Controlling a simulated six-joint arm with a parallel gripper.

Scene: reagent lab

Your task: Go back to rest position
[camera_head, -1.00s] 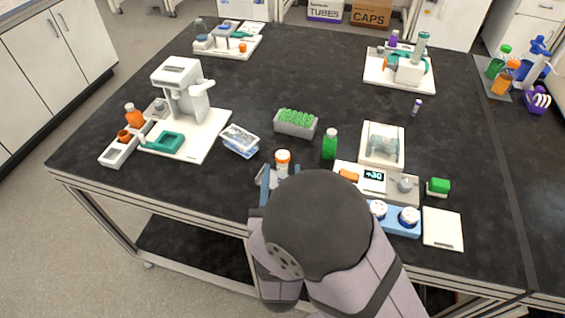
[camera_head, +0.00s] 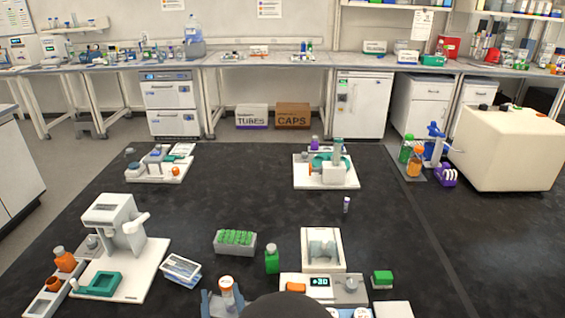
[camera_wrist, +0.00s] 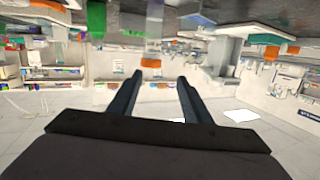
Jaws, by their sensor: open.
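My gripper (camera_wrist: 157,80) shows in the wrist view as two dark fingers, apart, with nothing between them. In the head view, the dark rounded top of my arm (camera_head: 287,305) shows at the bottom edge; the rest is cut off. An orange-capped bottle (camera_head: 227,291) stands just left of it, with blue-grey parts around its base that I cannot identify. The wrist view looks upside down, with green and orange items hanging along its top edge.
A green bottle (camera_head: 272,261) and a rack of green caps (camera_head: 235,242) stand behind my arm. A balance (camera_head: 323,250) is at right, a white machine (camera_head: 110,220) at left. The middle of the black bench (camera_head: 240,195) is clear.

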